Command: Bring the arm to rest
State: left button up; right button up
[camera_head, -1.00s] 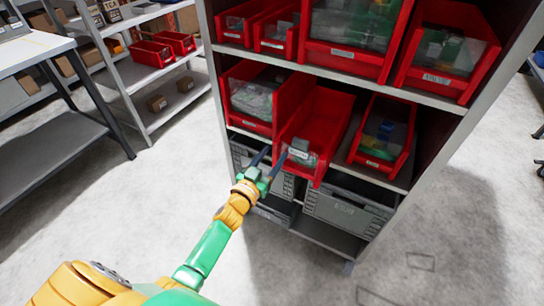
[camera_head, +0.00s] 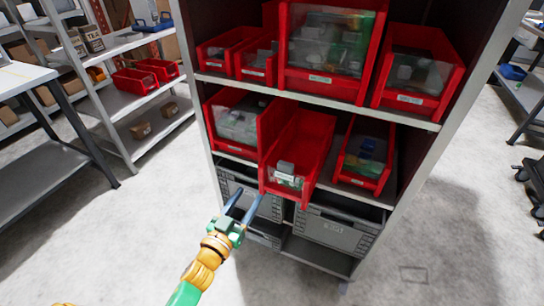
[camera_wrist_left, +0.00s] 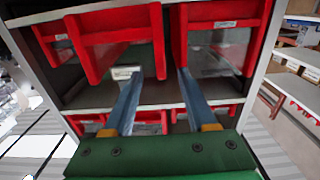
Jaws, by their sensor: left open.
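My left arm comes in from the bottom left of the head view. Its gripper (camera_head: 246,196) is open, with two dark blue-grey fingers apart and nothing visible between them. It is in front of the shelf unit, just below and left of the red middle bin (camera_head: 318,140). That bin sticks out past its neighbours and has a small grey item at its clear front. In the left wrist view the open gripper (camera_wrist_left: 159,76) points at the shelf, with red bins around its fingers. My right gripper is not in view.
The shelf unit (camera_head: 425,122) holds red bins on its upper levels and grey crates (camera_head: 335,232) below. A table (camera_head: 45,165) and another rack (camera_head: 150,115) stand at left. The grey floor between table and shelf unit is clear.

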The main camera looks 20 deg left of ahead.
pick_arm(q)
jog(key=s+d+f+g+y+p, duration=0.1)
jog(key=s+f+g, duration=0.35)
jog(key=f, duration=0.55)
jog(key=s+d+f+g+p, duration=0.1)
jog(key=s+f+g, duration=0.3)
jog(key=f, duration=0.6)
jog(key=s+f+m+g, duration=0.1)
jog(key=s+f+g, duration=0.3)
jog(key=s, duration=0.9)
jog(key=s+d+f+g, duration=0.1)
jog(key=s+f+g, duration=0.3)
jog(key=s+f, duration=0.4)
jog(key=s, duration=0.6)
jog(key=shift+d+f+m+p, duration=0.2)
jog(key=shift+d+m+p, duration=0.05)
jog(key=shift+m+p, duration=0.15)
jog(key=shift+g, duration=0.25)
jog(key=shift+s, duration=0.1)
